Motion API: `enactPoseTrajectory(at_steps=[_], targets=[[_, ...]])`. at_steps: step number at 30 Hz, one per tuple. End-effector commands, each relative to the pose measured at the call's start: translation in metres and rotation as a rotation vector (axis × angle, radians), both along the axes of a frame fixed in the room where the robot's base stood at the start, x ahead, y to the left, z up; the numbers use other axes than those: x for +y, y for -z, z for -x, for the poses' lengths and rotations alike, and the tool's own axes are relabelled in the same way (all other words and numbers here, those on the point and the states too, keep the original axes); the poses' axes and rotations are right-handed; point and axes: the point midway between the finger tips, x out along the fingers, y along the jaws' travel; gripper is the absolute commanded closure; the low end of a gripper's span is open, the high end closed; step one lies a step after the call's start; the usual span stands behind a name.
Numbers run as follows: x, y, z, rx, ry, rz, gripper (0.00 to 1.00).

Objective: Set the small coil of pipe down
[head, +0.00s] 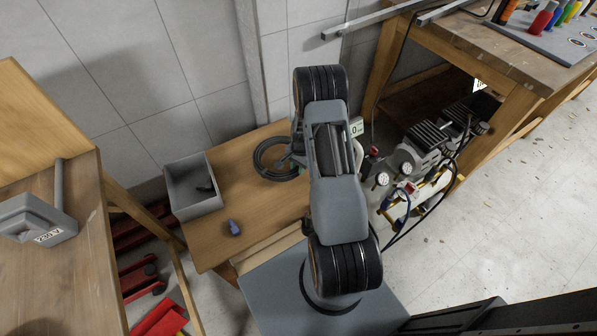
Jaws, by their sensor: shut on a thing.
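The small coil of pipe (259,162) is a dark grey ring of several turns in the middle of the head view. It lies flat over the far part of the low wooden table; I cannot tell whether it touches the top. My gripper (285,162) is shut on the coil's right side. My own arm hides most of the gripper and the coil's right edge.
On the low wooden table (252,210) stand a grey open bin (193,203) with a dark item inside and a small blue piece (234,228). A compressor (425,150) with gauges and hoses stands to the right. A wooden workbench (60,270) is at left.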

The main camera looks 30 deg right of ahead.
Motion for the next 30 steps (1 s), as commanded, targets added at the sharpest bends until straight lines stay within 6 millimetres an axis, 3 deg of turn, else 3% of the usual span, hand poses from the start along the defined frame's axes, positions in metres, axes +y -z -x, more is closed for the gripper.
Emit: enactPoseTrajectory(at_steps=[7,19,20,27,30], targets=[[-0.001,0.03,-0.001,-0.001,0.0,0.001,1.0],[-0.001,0.035,-0.001,-0.003,0.0,0.001,1.0],[0.0,0.034,-0.001,-0.001,0.0,0.001,0.7],[0.0,0.034,-0.001,0.0,0.0,0.001,0.47],[0.0,0.034,-0.001,0.0,0.0,0.001,0.46]])
